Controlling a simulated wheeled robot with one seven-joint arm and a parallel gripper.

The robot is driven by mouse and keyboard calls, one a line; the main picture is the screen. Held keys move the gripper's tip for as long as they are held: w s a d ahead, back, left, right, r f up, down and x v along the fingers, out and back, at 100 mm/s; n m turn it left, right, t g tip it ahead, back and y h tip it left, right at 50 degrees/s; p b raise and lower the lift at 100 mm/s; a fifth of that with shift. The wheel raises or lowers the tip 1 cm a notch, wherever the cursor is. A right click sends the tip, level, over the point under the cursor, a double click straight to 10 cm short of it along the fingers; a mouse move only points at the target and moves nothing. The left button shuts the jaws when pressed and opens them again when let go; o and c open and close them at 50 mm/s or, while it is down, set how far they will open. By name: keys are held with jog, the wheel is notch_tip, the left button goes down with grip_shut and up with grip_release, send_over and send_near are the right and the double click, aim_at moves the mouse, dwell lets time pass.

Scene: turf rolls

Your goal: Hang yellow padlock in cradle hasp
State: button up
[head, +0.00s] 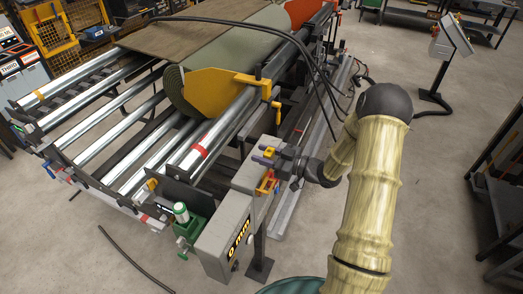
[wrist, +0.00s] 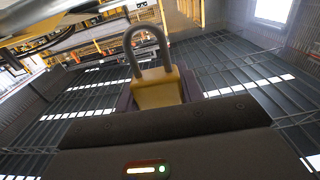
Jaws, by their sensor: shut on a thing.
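The yellow padlock (wrist: 157,90) stands upright in the wrist view, its grey shackle rising above the yellow body. My gripper (wrist: 158,98) is shut on the padlock's body, with a dark purple finger on each side. In the head view my gripper (head: 266,156) is beside the top of the grey box, and a small yellow patch (head: 279,145) shows at the fingers. An orange part (head: 266,184) is just below the gripper on the box's side. I cannot tell whether this is the hasp. No hasp shows clearly in the wrist view.
The grey box (head: 217,244) with a "0 mm" display stands beside the metal roller bed (head: 110,95). A green fitting (head: 187,228) is at its left end. A yellow plate (head: 212,92) and black cables are behind. The floor at the lower left is mostly clear.

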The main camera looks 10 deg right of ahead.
jog(key=shift+s+a+f+b, duration=0.1)
jog(key=shift+s+f+b, duration=0.15)
jog(key=shift+f+b, duration=1.15)
jog(key=shift+s+a+f+b, duration=0.1)
jog(key=shift+s+f+b, duration=0.1)
jog(key=shift+f+b, duration=1.1)
jog(key=shift+f, duration=0.2)
jog(key=shift+w, duration=0.1)
jog(key=shift+a, duration=0.1)
jog(key=shift+d, duration=0.3)
jog(key=shift+s, duration=0.2)
jog(key=shift+a, duration=0.2)
jog(key=shift+w+d, duration=0.1)
jog(key=shift+w, duration=0.05)
